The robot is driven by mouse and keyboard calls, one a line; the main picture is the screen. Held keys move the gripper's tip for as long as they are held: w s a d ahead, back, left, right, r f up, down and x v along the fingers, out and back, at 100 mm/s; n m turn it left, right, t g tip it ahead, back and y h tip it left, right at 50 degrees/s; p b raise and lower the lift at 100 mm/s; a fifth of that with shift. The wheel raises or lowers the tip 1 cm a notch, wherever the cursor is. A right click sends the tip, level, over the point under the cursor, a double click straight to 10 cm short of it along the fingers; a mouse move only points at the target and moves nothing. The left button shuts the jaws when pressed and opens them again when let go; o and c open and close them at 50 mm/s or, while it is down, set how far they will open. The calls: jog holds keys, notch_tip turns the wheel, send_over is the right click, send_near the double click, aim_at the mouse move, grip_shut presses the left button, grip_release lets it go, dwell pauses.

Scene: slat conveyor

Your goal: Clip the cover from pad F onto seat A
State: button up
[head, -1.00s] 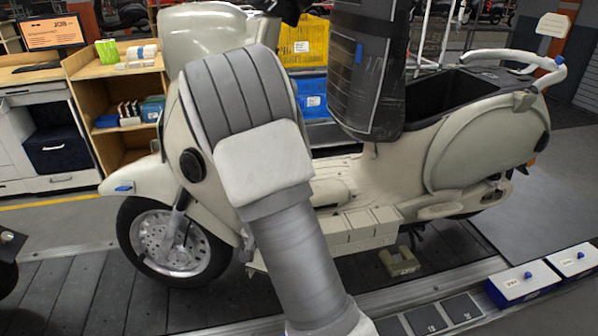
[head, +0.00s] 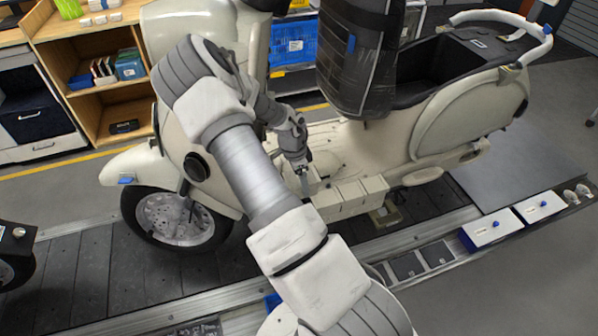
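My gripper (head: 304,178) points down at the left end of the scooter's cream footboard, beside a row of cream block-shaped covers (head: 350,194) along its lower edge. The fingers are small and partly hidden by my own wrist, so I cannot tell whether they are open or hold a cover. Two dark square pads (head: 437,254) lie on the rail in front of the scooter and look bare. Their letters are not readable. I cannot make out which place on the footboard edge is seat A, nor which pad is F.
The cream scooter (head: 455,125) stands on the dark slat conveyor (head: 90,265). An olive bracket (head: 386,214) lies below the footboard. A wooden shelf (head: 95,60) stands behind left.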

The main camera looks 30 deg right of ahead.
jog(key=shift+f+b, duration=1.35)
jog(key=shift+f, duration=0.65)
jog(key=shift+f+b, duration=0.25)
jog(key=shift+b, duration=0.05)
jog(key=shift+f+b, duration=2.9)
jog(key=shift+f, duration=0.7)
jog(key=shift+f+b, duration=0.5)
jog(key=shift+b, duration=0.05)
jog(key=o, duration=1.2)
jog(key=shift+r, duration=0.15)
